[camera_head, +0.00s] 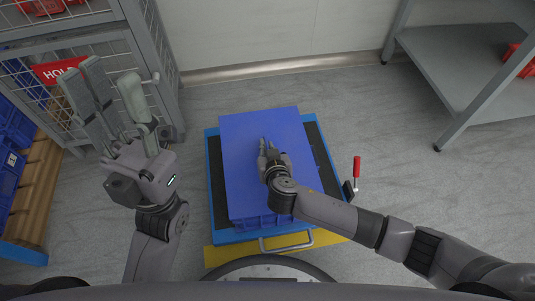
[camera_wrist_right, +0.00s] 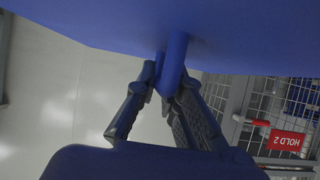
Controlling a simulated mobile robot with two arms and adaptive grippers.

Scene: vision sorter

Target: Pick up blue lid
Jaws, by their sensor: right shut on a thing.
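The blue lid (camera_head: 255,130) is a flat blue panel over a blue crate (camera_head: 265,222), whose front side shows below the lid's near edge. My right gripper (camera_head: 265,150) is over the middle of the lid. In the right wrist view my right gripper (camera_wrist_right: 169,85) is shut on a blue post-like handle under the blue lid's broad surface (camera_wrist_right: 230,30). I cannot tell whether the lid is raised off the crate. My left gripper (camera_head: 108,85) is open and empty, held up at the left, away from the lid.
The crate stands on a blue-framed cart (camera_head: 213,190) with a metal handle (camera_head: 287,246) at the near side. A red-gripped lever (camera_head: 356,168) is at its right. A mesh cage (camera_head: 100,45) stands left, a grey shelf (camera_head: 455,60) right. Floor between is clear.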

